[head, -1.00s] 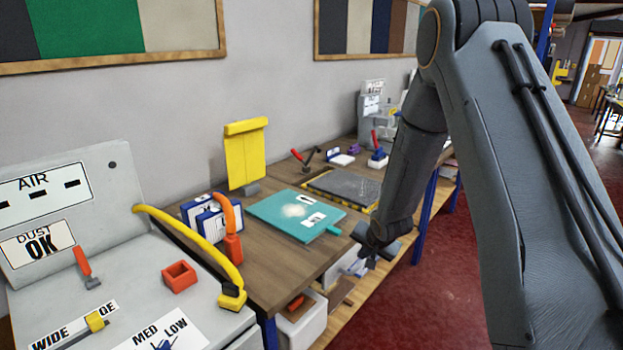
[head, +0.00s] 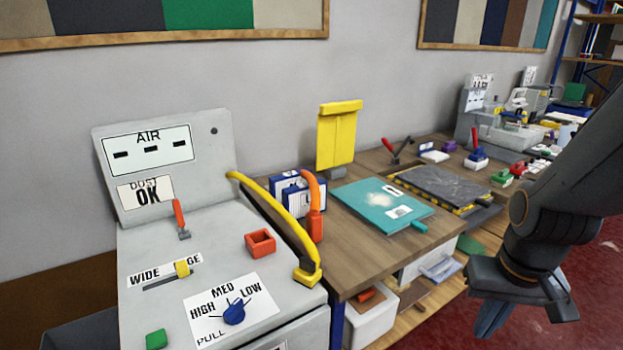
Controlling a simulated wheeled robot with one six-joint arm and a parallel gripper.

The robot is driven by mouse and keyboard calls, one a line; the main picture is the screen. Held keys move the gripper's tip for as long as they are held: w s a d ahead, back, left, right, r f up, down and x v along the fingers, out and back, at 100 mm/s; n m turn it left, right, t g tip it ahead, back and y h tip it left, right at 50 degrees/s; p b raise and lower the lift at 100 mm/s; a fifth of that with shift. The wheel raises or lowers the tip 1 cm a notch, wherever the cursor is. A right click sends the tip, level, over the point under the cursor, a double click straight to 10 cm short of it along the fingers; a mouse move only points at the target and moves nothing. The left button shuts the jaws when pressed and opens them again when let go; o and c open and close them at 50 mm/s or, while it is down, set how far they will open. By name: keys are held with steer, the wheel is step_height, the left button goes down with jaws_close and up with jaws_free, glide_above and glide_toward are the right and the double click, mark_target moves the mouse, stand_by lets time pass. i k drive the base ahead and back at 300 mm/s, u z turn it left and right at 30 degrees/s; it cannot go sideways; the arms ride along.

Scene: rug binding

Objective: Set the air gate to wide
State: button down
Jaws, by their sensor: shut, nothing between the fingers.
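The air gate is a yellow slider knob (head: 182,268) on a slot in the grey machine's top. Its label (head: 160,270) reads WIDE at the left end; the knob partly covers the word at the right end, leaving "GE" visible. The knob sits right of WIDE, toward the "GE" end. The grey machine's upright panel (head: 220,150) reads AIR and DUST OK. My gripper (head: 525,312) is at the lower right, far from the slider, past the bench's front edge. It is shut and empty, with its fingertips hard to make out.
Around the slider are a red-handled lever (head: 180,218), a blue dial (head: 234,313), a red open box (head: 260,242), a green block (head: 156,339) and a yellow hose (head: 270,208). The wooden bench at right holds a teal board (head: 375,205) and a dark slab (head: 445,188).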

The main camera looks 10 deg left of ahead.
mark_target(182, 267)
steer(key=u, duration=1.9)
steer(key=k, duration=0.65)
steer(key=u, duration=0.3)
steer(key=i, duration=1.25)
steer(key=z, duration=0.65)
